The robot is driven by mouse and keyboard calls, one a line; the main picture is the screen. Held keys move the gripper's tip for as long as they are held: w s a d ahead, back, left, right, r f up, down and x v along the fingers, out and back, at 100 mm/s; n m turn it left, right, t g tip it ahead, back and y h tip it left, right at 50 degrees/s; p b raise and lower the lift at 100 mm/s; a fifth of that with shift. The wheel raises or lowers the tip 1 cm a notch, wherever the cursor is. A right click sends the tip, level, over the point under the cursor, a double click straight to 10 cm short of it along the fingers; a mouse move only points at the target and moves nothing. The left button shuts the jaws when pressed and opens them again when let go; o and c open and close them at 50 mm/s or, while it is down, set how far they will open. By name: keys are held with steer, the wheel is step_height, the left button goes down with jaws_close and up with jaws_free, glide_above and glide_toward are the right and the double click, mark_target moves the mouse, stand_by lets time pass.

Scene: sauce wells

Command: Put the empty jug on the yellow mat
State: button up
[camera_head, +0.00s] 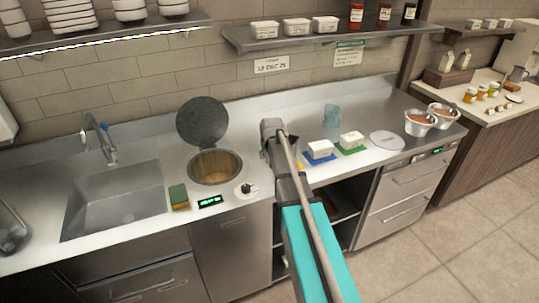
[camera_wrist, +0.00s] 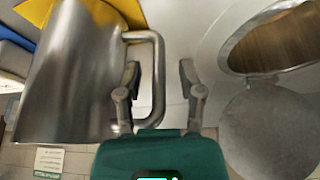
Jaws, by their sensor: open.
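A grey metal jug (camera_wrist: 75,75) fills the left of the wrist view, tilted in the picture. Its inside is not visible. My gripper (camera_wrist: 160,75) is open, with the jug's handle (camera_wrist: 159,65) between its fingers and a gap on the right side. The yellow mat (camera_wrist: 100,12) shows at the jug's base end; I cannot tell whether they touch. In the head view a sliver of the yellow mat (camera_head: 300,166) shows beside my gripper (camera_head: 279,140), and my arm hides most of that area. A translucent blue jug (camera_head: 331,117) stands near the back wall.
White tubs stand on a blue mat (camera_head: 322,160) and a green mat (camera_head: 352,152). A round white disc (camera_head: 387,140) and two metal bowls (camera_head: 419,124) are further right. Left are an open round well (camera_head: 215,168), its raised lid (camera_head: 202,121), a sponge (camera_head: 179,196) and a sink (camera_head: 115,195).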

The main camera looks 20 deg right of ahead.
steer(key=shift+r, duration=0.15)
steer(key=p+v, duration=1.1)
steer(key=v, duration=0.1)
stand_by(0.6)
steer(key=shift+a, duration=0.1)
stand_by(0.6)
steer(key=s+a+n+g, duration=0.1)
steer(key=s+a+g, duration=0.1)
steer(key=s+a, duration=0.5)
steer(key=s+a+f+g, duration=0.1)
steer(key=s+a, duration=0.6)
steer(key=s, duration=0.9)
steer(key=shift+a+f+n+g+y, duration=0.2)
steer(key=shift+a+n+g+y, duration=0.15)
steer(key=shift+g, duration=0.45)
steer(key=shift+c, duration=0.2)
